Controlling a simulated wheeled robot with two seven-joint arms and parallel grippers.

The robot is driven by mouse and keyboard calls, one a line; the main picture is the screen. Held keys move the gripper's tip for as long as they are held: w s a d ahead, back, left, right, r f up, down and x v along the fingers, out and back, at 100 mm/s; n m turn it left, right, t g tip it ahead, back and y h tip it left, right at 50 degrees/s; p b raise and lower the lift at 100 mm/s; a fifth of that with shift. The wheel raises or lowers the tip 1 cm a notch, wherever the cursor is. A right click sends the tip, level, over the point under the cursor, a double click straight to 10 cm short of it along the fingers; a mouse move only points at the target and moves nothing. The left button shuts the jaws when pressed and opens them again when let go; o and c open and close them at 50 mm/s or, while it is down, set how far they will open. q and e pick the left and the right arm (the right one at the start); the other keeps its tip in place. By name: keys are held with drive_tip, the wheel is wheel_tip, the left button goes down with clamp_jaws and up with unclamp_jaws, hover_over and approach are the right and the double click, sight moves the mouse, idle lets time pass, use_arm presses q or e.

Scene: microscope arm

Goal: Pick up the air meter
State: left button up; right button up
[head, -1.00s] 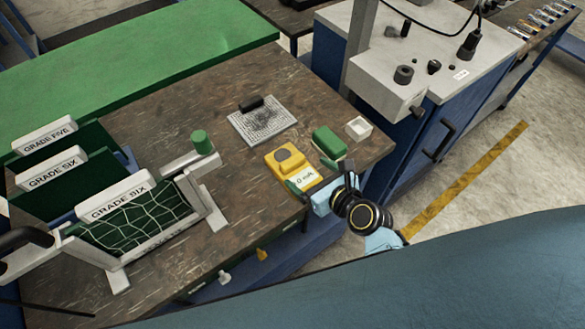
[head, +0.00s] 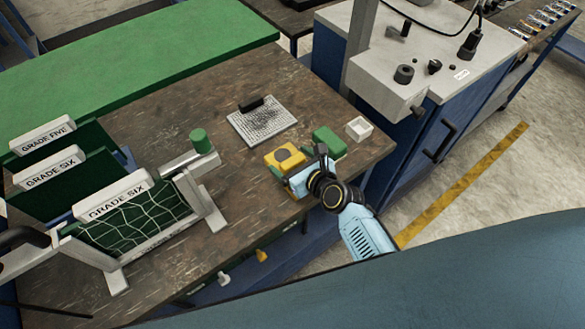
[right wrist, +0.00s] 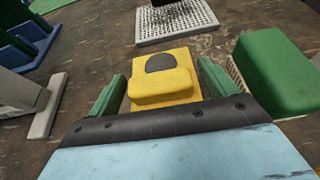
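The air meter, which I take to be the yellow block with a dark round patch on top (head: 284,154), lies on the brown workbench. In the right wrist view the yellow block (right wrist: 165,82) sits centred between two green fingers. My right gripper (head: 297,166) is open, with one finger on each side of the block; it also shows in the right wrist view (right wrist: 163,75). Narrow gaps show between fingers and block. The near part of the block is hidden behind the gripper in the head view. My left gripper is not in view.
A green block (head: 329,142) stands close to the right finger. A white square dish (head: 359,128) and a perforated plate with a black handle (head: 262,122) lie nearby. A stand labelled GRADE SIX (head: 112,202) is at left. The workbench (head: 220,85) is clear behind the plate.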

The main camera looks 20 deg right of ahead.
drive_tip(key=c, duration=1)
drive_tip(key=shift+r, duration=0.1)
drive_tip(key=shift+c, duration=0.2)
